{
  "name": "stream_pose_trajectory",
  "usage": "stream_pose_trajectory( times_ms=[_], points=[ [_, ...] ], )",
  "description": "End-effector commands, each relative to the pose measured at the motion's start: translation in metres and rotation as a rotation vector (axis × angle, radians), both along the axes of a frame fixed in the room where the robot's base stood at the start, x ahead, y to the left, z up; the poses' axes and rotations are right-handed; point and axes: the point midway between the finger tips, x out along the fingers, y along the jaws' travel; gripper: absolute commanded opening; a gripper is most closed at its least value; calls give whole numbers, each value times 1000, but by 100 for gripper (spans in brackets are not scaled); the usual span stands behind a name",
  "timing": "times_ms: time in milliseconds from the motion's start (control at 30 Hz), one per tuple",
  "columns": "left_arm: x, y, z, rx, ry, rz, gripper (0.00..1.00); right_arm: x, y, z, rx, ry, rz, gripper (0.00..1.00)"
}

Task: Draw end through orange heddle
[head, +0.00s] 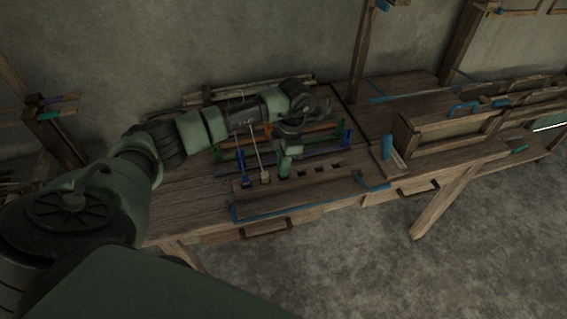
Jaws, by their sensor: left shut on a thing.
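My left gripper (288,152) reaches down over the slotted wooden block (320,169) on the bench. It is shut on a small green piece (284,170) at the block; whether the piece is seated or lifted I cannot tell. An orange bar (322,127), likely the orange heddle, lies behind the gripper, partly hidden by my wrist. Its eye is too small to make out. A blue piece (246,182) and a cream piece (265,178) stand left of the green one. A pale cord or rod rises from the cream piece. My right gripper is not in view.
Green and blue posts (347,138) with thin bars stand behind the block. A wooden box frame (445,135) and a blue cylinder (387,148) stand to the right. The bench top (190,205) is clear at left.

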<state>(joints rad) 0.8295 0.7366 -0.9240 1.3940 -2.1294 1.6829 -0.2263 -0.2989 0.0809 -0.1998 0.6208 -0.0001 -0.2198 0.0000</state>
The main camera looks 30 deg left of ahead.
Motion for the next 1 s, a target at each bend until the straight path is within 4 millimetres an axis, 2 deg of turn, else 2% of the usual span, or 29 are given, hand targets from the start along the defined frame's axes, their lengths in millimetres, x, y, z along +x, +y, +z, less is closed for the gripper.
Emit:
stream_pose_trajectory(
  times_ms=[300,633,667,700,733,1000],
  points=[
    [0,0,-22,-1,-1,1,0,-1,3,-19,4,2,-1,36],
    [0,0,-23,-1,-1,1,0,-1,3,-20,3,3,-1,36],
    [0,0,-23,-1,-1,1,20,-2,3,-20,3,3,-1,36],
    [0,0,-23,-1,-1,1,31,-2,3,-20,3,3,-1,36],
    [0,0,-23,-1,-1,1,37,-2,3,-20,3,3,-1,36],
    [0,0,-23,-1,-1,1,37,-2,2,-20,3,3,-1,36]
  ],
)
